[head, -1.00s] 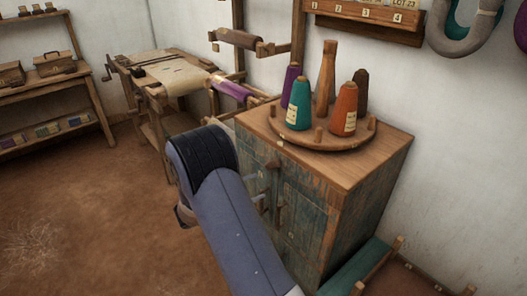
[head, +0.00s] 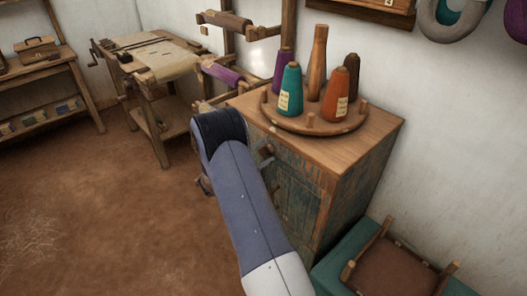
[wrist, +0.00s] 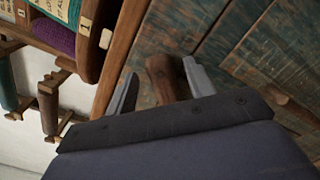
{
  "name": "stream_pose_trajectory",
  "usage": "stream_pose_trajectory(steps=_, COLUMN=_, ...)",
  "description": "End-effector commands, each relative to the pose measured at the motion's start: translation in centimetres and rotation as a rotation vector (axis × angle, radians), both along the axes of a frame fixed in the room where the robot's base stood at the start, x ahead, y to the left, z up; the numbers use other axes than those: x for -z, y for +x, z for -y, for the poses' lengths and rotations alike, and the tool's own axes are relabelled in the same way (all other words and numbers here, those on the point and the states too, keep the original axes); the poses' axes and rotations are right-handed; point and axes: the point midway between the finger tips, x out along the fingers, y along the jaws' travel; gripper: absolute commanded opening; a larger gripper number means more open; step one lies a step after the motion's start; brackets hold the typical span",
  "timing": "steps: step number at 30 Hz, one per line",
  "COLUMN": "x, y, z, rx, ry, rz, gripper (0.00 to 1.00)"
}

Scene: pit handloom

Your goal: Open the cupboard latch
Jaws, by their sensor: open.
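The cupboard (head: 345,185) has worn blue-green doors and a plain wood top. A brown wooden piece on its front, which looks like the latch (wrist: 160,72), stands between my gripper's fingers in the wrist view. My gripper (wrist: 160,88) is open, its two grey fingers on either side of this piece. The piece is nearer the right finger; I cannot tell whether they touch. Its lower end is hidden behind the gripper body. In the head view my arm hides the gripper fingers and part of the cupboard front. A wooden part (head: 266,153) sticks out beside the arm.
A round wooden stand (head: 310,124) with several yarn cones sits on the cupboard top. A small brown-seated stool (head: 395,270) stands at the lower right. A loom frame (head: 225,75) is behind the cupboard on the left. The floor (head: 100,220) at left is open.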

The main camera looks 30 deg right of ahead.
Motion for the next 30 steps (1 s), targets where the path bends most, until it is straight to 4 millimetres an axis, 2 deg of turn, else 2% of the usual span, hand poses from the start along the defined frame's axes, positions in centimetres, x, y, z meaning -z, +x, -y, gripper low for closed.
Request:
stream_pose_trajectory(steps=11, x=0.01, y=0.08, z=0.54, rx=-0.001, ry=0.001, rz=0.0, gripper=0.5)
stream_pose_trajectory(steps=27, x=0.01, y=0.05, z=0.53, rx=0.001, ry=0.001, rz=0.0, gripper=0.06)
stream_pose_trajectory(steps=30, x=0.05, y=0.05, z=0.53, rx=0.001, ry=0.001, rz=0.002, gripper=0.06)
